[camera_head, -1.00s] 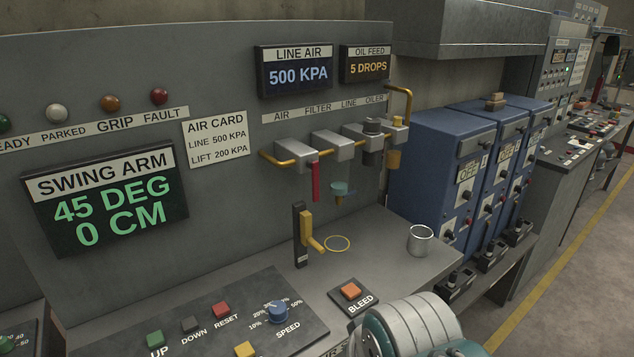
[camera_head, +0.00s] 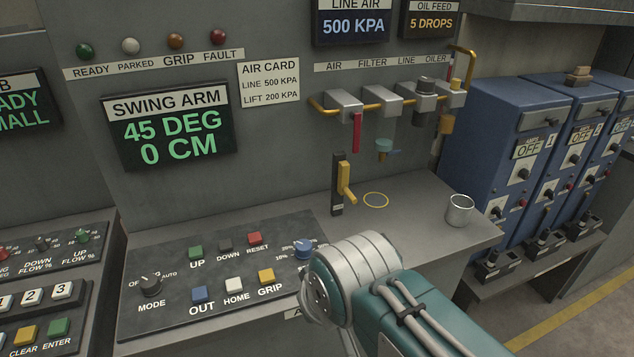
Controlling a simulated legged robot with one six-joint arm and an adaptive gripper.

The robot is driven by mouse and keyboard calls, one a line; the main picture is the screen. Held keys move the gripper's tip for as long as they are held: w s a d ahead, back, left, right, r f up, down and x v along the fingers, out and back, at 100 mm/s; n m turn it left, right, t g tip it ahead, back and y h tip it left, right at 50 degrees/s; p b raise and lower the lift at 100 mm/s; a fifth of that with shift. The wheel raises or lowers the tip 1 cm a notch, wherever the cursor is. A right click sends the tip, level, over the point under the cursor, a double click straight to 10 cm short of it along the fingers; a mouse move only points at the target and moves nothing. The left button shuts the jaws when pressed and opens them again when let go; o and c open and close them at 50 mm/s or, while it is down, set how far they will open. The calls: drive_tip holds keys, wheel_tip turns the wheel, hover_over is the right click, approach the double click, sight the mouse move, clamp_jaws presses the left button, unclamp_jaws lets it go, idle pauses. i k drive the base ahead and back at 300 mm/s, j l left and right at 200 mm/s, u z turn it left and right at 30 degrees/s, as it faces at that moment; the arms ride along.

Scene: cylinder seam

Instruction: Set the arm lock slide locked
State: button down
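A black upright slide plate (camera_head: 337,200) with a yellow handle (camera_head: 345,180) stands at the back of the grey bench, against the panel. It carries no readable label, so I cannot tell for certain that it is the arm lock slide. The handle's upper part lies along the plate, and its lower end sticks out to the right. The swing arm display (camera_head: 170,128) reads 45 DEG and 0 CM. My teal and silver arm enters at the bottom right, in front of the bench. My gripper is not in view, and nothing shows touching the handle.
A button panel (camera_head: 220,262) lies left of my arm. A yellow ring (camera_head: 376,200) and a metal cup (camera_head: 459,210) are on the bench (camera_head: 425,195) right of the slide. Air fittings with a red lever (camera_head: 357,132) hang above. Blue cabinets (camera_head: 495,150) stand at the right.

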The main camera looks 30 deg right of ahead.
sight(343, 166)
drive_tip(key=k+l+u, duration=0.15)
drive_tip(key=l, duration=0.2)
drive_tip(key=l+u, duration=0.15)
drive_tip(key=l, duration=0.25)
drive_tip(key=k+l+u, duration=0.15)
drive_tip(key=l, duration=0.2)
drive_tip(key=k+l+u, duration=0.15)
drive_tip(key=l, duration=0.15)
drive_tip(key=k+l+u, duration=0.15)
drive_tip(key=l, duration=0.2)
drive_tip(key=k+l, duration=0.2)
drive_tip(key=l, duration=0.2)
drive_tip(key=k+l, duration=0.25)
drive_tip(key=l, duration=0.15)
drive_tip(key=i+l+u, duration=0.15)
drive_tip(key=i, duration=0.35)
